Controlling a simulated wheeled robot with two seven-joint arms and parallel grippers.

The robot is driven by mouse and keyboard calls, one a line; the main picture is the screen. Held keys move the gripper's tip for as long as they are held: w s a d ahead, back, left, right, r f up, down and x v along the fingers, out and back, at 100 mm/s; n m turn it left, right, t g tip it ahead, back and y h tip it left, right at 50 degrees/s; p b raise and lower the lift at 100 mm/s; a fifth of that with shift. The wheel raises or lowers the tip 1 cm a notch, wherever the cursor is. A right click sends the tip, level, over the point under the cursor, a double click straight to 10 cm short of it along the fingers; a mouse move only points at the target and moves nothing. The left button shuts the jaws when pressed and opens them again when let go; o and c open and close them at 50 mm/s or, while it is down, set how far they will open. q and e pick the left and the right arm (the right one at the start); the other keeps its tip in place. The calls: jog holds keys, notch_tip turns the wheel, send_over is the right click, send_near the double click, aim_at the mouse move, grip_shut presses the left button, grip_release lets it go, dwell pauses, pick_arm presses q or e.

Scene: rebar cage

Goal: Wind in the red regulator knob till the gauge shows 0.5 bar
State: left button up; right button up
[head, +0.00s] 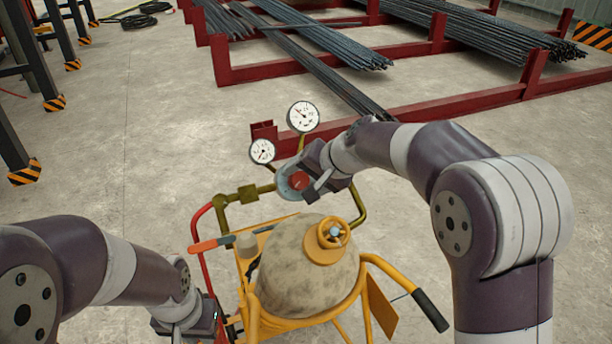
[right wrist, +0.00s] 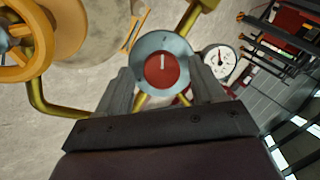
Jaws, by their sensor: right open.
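The red regulator knob (right wrist: 161,70) has a white mark and sits on a round grey disc. It also shows in the head view (head: 299,181), partly covered by my right gripper (head: 309,186). In the right wrist view my right gripper (right wrist: 160,78) is open, one finger on each side of the knob, with gaps visible. A larger white gauge (head: 303,116) and a smaller white gauge (head: 262,151) stand above the knob; their readings are too small to tell. One gauge shows in the right wrist view (right wrist: 219,60). My left gripper (head: 186,322) is low at left, away from the knob, its jaws unclear.
A dusty rounded vessel (head: 305,268) with a yellow handwheel (head: 333,235) sits in a yellow frame below the knob. Brass pipes (head: 248,194) flank the regulator. A black-gripped handle (head: 430,310) sticks out right.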

jog(key=shift+a, duration=0.1)
jog(key=c, duration=1.1)
jog(key=shift+o, duration=0.2)
jog(key=shift+f+m+b, duration=0.15)
jog(key=shift+m+b, duration=0.45)
jog(key=shift+b, duration=0.25)
jog(key=m+t+y+b, duration=0.1)
jog(key=m+b, duration=0.3)
jog(key=shift+f, duration=0.15)
jog(key=m+t+b, duration=0.1)
jog(key=m+b, duration=0.1)
jog(key=m, duration=0.1)
jog(key=shift+s+y+b, duration=0.1)
jog(key=shift+y+b, duration=0.2)
jog(key=shift+m+t+b, duration=0.4)
jog(key=shift+m+b, duration=0.4)
jog(key=shift+m, duration=0.9)
jog(key=o, duration=1.1)
jog(key=shift+s, duration=0.1)
jog(key=shift+c, duration=0.2)
